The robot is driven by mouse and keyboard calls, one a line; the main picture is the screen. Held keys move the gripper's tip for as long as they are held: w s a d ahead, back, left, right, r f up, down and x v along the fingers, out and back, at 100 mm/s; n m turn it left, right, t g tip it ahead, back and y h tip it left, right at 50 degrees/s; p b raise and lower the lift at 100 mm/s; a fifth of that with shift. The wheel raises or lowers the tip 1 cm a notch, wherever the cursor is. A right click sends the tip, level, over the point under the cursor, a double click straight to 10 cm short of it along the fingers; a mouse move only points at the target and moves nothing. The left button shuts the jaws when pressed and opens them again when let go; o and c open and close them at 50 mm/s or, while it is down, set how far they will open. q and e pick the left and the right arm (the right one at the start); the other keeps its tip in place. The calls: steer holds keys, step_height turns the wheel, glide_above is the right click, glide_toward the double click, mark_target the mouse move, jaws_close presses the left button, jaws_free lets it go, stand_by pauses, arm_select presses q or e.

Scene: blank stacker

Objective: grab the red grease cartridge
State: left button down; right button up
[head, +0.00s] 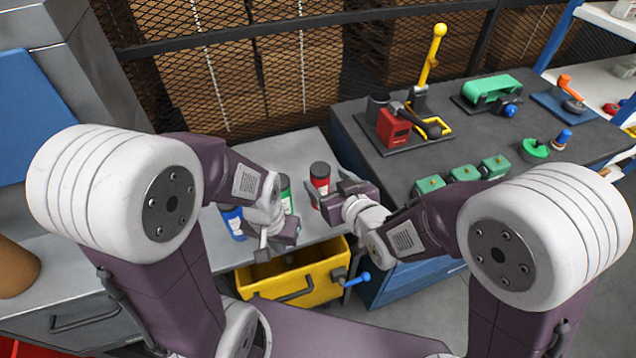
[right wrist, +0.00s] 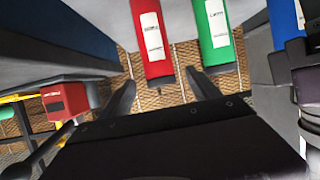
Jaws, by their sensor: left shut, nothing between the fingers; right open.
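The red grease cartridge (head: 320,178), with a dark cap and white label, stands upright on the grey bench top. In the right wrist view the red cartridge (right wrist: 151,40) appears upside down, between the lines of my fingers and beyond their tips. My right gripper (head: 338,192) is open and beside the cartridge on its right; its empty fingers also show in the right wrist view (right wrist: 160,80). Its near finger hides part of the cartridge's lower body. My left gripper (head: 285,238) is shut and empty, low in front of the green cartridge.
A green cartridge (head: 286,194) and a blue cartridge (head: 233,222) stand left of the red one. The green cartridge (right wrist: 212,35) is close beside it in the right wrist view. A yellow bin (head: 325,277) is below the bench edge. A dark workbench (head: 460,150) with fixtures stands at right.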

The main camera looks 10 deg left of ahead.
steer(key=x, duration=0.8)
steer(key=shift+f, duration=0.3)
steer(key=shift+s+r, duration=0.1)
steer(key=c, duration=0.4)
jaws_close()
